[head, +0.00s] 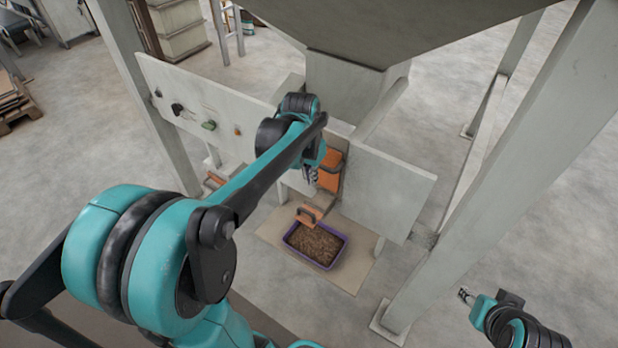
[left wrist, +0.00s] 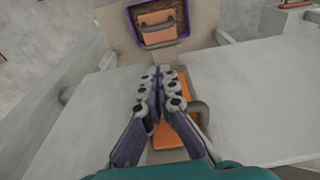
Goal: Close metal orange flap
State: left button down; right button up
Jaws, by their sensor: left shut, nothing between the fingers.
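An orange metal flap (head: 331,170) is on the front of the bagger, below the hopper outlet. It also shows in the left wrist view (left wrist: 168,136), partly hidden behind my fingers, with a grey handle (left wrist: 201,113) at its right. A lower orange plate with a grey handle (head: 308,214) sticks out above the pellet tray; it shows in the left wrist view (left wrist: 158,28) too. My left gripper (head: 311,177) is shut and empty, right by the upper flap; I cannot tell whether it touches. My right gripper (head: 464,295) is small at the lower right, away from the bagger.
A purple-rimmed tray (head: 333,263) of brown pellets stands on a tan board (head: 361,274). Pale panels (head: 388,192) flank the flap, and grey frame legs (head: 500,160) rise on both sides. The hopper (head: 390,25) hangs above. Open concrete floor lies at the right.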

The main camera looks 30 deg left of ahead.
pick_arm(q)
jog(key=b, duration=0.3)
send_over(308, 217)
jog(key=w, duration=0.3)
notch_tip(308, 217, down, 8)
jog(key=shift+s+f, duration=0.9)
jog(key=shift+s, duration=0.05)
jog(key=shift+s+f+b, duration=0.3)
jog(key=shift+s+f, duration=0.1)
jog(key=shift+s, duration=0.05)
